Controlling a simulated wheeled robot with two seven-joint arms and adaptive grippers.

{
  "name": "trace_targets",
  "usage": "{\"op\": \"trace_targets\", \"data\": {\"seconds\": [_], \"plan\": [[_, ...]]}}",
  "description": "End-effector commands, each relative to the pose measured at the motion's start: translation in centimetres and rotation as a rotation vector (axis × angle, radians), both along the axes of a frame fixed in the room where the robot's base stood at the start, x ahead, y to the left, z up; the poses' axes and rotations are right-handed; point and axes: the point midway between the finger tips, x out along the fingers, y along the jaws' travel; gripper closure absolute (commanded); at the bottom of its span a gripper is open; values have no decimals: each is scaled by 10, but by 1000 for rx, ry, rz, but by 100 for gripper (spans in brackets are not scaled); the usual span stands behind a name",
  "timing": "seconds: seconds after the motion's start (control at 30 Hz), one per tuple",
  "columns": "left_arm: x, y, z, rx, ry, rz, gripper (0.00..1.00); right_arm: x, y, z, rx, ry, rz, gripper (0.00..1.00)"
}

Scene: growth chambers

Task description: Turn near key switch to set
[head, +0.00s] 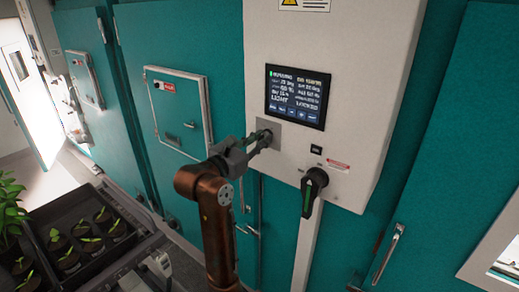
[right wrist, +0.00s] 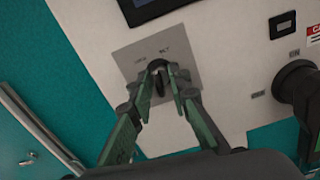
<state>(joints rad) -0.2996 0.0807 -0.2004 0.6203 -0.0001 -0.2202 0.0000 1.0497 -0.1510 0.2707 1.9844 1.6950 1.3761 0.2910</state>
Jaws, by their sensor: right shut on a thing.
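The near key switch is on a square grey plate (head: 292,138) on the white control panel, below the screen. In the right wrist view the plate (right wrist: 120,62) carries two small labels above the dark key (right wrist: 159,86); the right label seems to read SET. My right gripper (head: 264,138) reaches the plate from the left. In the right wrist view my right gripper (right wrist: 165,80) has its green-padded fingers around the key and is shut on it. The key looks roughly upright in that view, and the fingers partly hide it. My left gripper is not in view.
A lit screen (head: 297,96) is above the plate. A large black rotary handle (head: 314,190) juts out to the lower right, beside a small black switch (head: 316,150). Teal doors surround the panel. A dark tray of potted seedlings (head: 128,238) is at lower left.

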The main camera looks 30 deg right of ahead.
Motion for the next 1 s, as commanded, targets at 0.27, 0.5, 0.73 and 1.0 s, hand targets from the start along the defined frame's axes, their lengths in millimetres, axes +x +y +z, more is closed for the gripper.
{"op": "trace_targets", "data": {"seconds": [0.27,0.5,0.73,1.0], "plan": [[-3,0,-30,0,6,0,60,0,0,-3,87,-205,0,100],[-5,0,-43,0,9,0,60,0,0,-2,135,-323,1,100],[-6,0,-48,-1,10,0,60,0,0,0,157,-376,0,100],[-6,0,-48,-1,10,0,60,0,0,0,162,-390,0,100]]}}
